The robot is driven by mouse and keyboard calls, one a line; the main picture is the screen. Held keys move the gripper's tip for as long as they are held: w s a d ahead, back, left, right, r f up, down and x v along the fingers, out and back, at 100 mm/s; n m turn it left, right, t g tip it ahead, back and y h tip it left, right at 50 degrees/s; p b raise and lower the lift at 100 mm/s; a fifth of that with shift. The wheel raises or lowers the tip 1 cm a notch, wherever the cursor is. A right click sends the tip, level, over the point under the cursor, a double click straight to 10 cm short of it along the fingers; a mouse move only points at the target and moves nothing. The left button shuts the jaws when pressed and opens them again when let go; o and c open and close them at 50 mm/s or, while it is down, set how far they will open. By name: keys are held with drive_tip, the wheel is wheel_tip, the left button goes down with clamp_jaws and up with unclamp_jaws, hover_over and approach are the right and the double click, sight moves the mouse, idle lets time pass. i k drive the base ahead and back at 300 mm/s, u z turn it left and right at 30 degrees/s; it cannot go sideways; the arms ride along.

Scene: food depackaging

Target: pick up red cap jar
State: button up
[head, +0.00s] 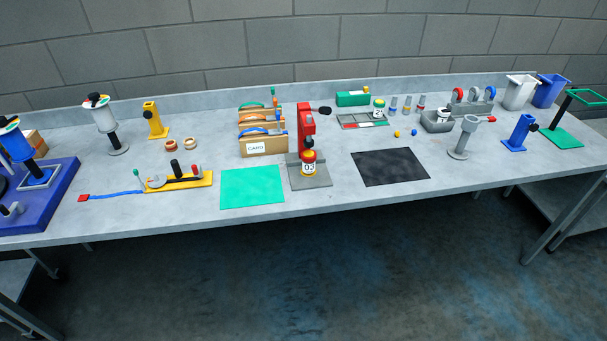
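A small jar (309,167) with a red and yellow top and a white numbered label stands upright on the grey base of a red press-like stand (305,120), near the middle of the table. The stand's red column rises just behind and above it. A second jar (379,109) with a green top and a white label stands farther back to the right, by a grey tray. My gripper is not in view, so its state does not show.
A green mat (252,188) lies left of the stand and a black mat (390,167) lies right; both are bare. A card-labelled wooden box (263,147) with upright dividers stands close behind left. A yellow fixture (180,182) sits farther left. The table front edge is clear.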

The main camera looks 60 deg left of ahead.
sight(309, 169)
drive_tip(key=z, duration=0.25)
drive_tip(key=k, duration=0.55)
drive_tip(key=u, duration=2.8)
drive_tip(key=i, duration=1)
drive_tip(key=u, duration=0.05)
